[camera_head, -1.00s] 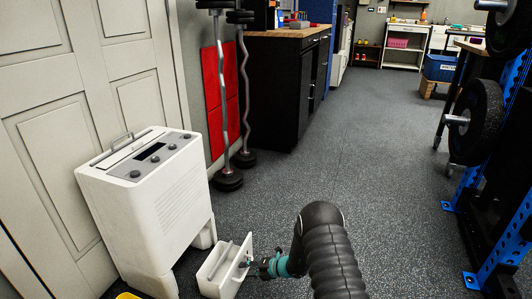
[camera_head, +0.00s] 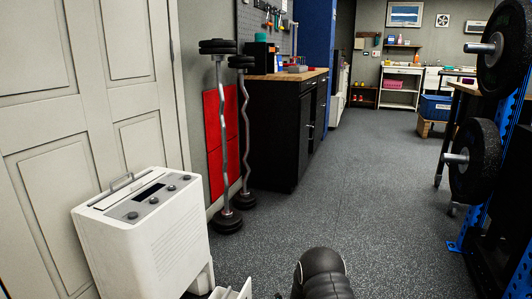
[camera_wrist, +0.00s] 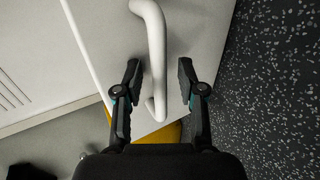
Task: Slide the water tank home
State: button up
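The white dehumidifier (camera_head: 150,238) stands at the lower left in the head view, with grey knobs and a handle on top. The water tank (camera_head: 232,293) sticks out beside its base, and only its upper edge shows at the bottom of the picture. In the wrist view the tank's white face (camera_wrist: 105,30) fills the middle, with its curved white handle (camera_wrist: 158,50). My gripper (camera_wrist: 159,80) is open, one finger on each side of the handle, with gaps visible on both sides. The head view does not show the fingers.
A pale panelled door (camera_head: 85,110) is behind the dehumidifier. Curl bars (camera_head: 219,130) stand by the wall near a black cabinet (camera_head: 277,125). A blue weight rack (camera_head: 468,222) stands at right. Speckled floor (camera_head: 350,200) is clear between. Something yellow (camera_wrist: 172,133) shows below the tank.

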grip_shut()
jog(key=shift+a, duration=0.1)
jog(key=shift+w+a+b, duration=0.65)
jog(key=shift+a+b, duration=0.1)
jog(key=shift+a, duration=1.05)
jog(key=shift+w+a+b, duration=0.65)
jog(key=shift+a+b, duration=0.15)
jog(key=shift+a, duration=1.05)
jog(key=shift+w+a+b, duration=0.65)
jog(key=shift+a+b, duration=0.1)
jog(key=shift+a, duration=1.05)
jog(key=shift+w+a, duration=0.25)
jog(key=shift+a, duration=0.4)
jog(key=shift+w+a, duration=0.25)
jog(key=shift+a, duration=0.55)
jog(key=shift+w+a, duration=0.3)
jog(key=shift+a, duration=0.55)
jog(key=shift+w+a, duration=0.35)
jog(key=shift+a, duration=0.5)
jog(key=shift+w+a, duration=0.3)
jog(key=shift+a, duration=0.65)
